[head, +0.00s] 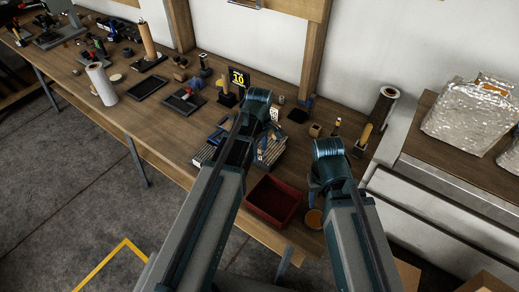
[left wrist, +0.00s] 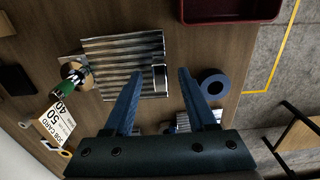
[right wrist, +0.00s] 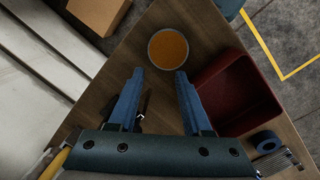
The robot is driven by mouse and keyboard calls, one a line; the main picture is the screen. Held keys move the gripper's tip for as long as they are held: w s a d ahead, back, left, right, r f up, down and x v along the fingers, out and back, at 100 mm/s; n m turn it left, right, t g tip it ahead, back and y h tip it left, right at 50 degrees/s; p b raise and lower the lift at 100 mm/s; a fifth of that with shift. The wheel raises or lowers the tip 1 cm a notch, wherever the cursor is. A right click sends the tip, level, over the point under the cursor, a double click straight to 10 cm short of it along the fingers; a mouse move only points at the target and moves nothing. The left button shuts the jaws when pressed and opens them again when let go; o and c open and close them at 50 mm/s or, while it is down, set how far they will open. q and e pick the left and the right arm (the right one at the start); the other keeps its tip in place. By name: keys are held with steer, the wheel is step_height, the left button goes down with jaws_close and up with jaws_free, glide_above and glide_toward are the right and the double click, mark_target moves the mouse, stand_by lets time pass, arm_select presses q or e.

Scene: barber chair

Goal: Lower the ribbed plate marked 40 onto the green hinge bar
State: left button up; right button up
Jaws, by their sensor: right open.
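A silver ribbed plate (left wrist: 112,58) lies on the bench in the left wrist view; I cannot read a number on it. A second ribbed piece (left wrist: 183,122) is partly hidden behind my left gripper (left wrist: 161,72). That gripper is open and empty, one finger overlapping the first plate's edge in the picture. A short green part (left wrist: 80,79) stands beside the plate's left edge; I cannot tell whether it is the hinge bar. In the head view my left arm hides part of the ribbed pieces (head: 269,150). My right gripper (right wrist: 158,72) is open and empty over the bench.
A red bin (head: 265,205) and an orange-filled round dish (head: 314,218) stand near the front edge. A blue ring (left wrist: 215,83) lies near the ribbed pieces. A job card (left wrist: 58,125) reads 50 and 40. Tools and trays (head: 184,100) crowd the bench to the left.

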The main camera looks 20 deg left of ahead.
arm_select(q)
steer(key=shift+r, duration=0.1)
step_height(320, 180, up, 14)
steer(key=p, duration=1.3)
steer(key=shift+f+p, duration=0.2)
steer(key=shift+p, duration=0.2)
arm_select(e)
step_height(320, 180, up, 14)
steer(key=shift+f, duration=0.15)
arm_select(q)
steer(key=s+d+f+m+b, duration=0.2)
steer(key=s+d+m, duration=0.3)
steer(key=s+m, duration=0.2)
steer(key=s+d+f+m+y+b, duration=0.1)
steer(key=s+d+m, duration=0.4)
steer(key=m, duration=0.5)
steer(key=shift+s+d+f+m+b, duration=0.2)
steer(key=shift+s+f+m+b, duration=0.2)
steer(key=shift+s+f+b, duration=0.55)
arm_select(e)
step_height(320, 180, down, 4)
steer(key=shift+f, duration=0.2)
